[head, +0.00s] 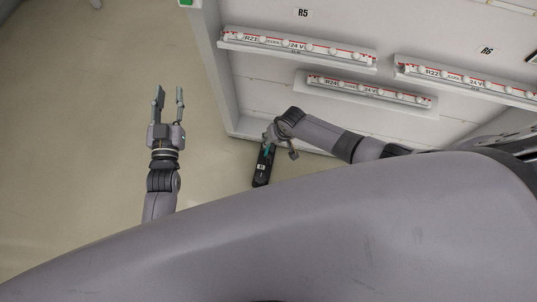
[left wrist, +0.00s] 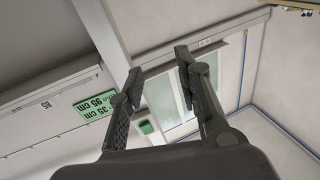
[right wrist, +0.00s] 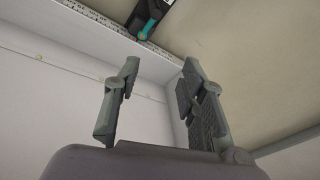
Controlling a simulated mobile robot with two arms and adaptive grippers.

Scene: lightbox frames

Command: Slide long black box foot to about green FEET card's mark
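The long black box foot (head: 261,172), with a teal part and a small white label, is on the floor beside the white rack's base in the head view. Its teal-and-black end also shows at the top of the right wrist view (right wrist: 146,14), beyond the fingertips. My right gripper (head: 281,146) is open, close to the foot's teal end; contact cannot be told in the head view. My left gripper (head: 168,93) is open and empty over bare floor. A green card (left wrist: 95,106) with upside-down centimetre figures shows in the left wrist view; the word FEET is not readable.
A white rack (head: 228,90) holds several light bars (head: 297,46) and stands to the right. A ruled strip (right wrist: 108,20) runs along its lower edge in the right wrist view. The beige floor (head: 80,130) at left is clear.

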